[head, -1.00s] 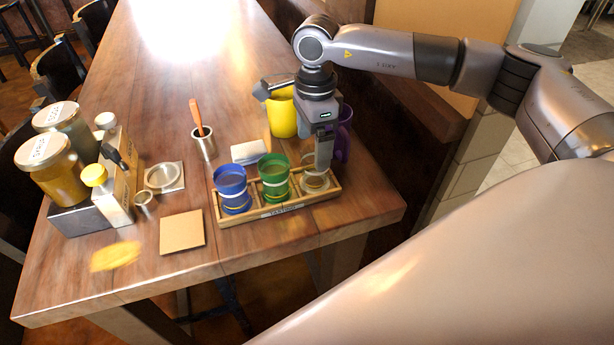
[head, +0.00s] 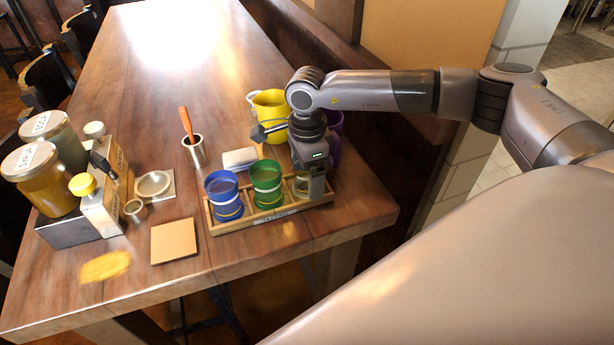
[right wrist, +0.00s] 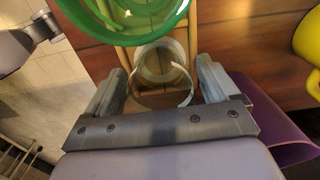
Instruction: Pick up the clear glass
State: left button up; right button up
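The clear glass (head: 301,187) stands in the right-hand compartment of a wooden tasting tray (head: 272,217), partly hidden behind my right gripper in the head view. In the right wrist view the clear glass (right wrist: 160,68) shows from above, between the two fingers. My right gripper (right wrist: 162,78) is open, with a finger on each side of the glass and a visible gap to it. In the head view the gripper (head: 312,192) points down at the tray's right end. My left gripper is not in view.
A green glass (head: 267,184) and a blue glass (head: 224,196) stand in the same tray, left of the clear one. A yellow pitcher (head: 270,112) and a purple vessel (head: 334,124) stand close behind my right gripper. A cork-coloured square (head: 173,241) lies front left.

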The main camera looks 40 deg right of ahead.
jog(key=c, duration=0.9)
jog(key=shift+r, duration=0.15)
notch_tip(320, 180, up, 20)
jog(key=shift+f+p, duration=0.1)
jog(key=shift+p, duration=0.35)
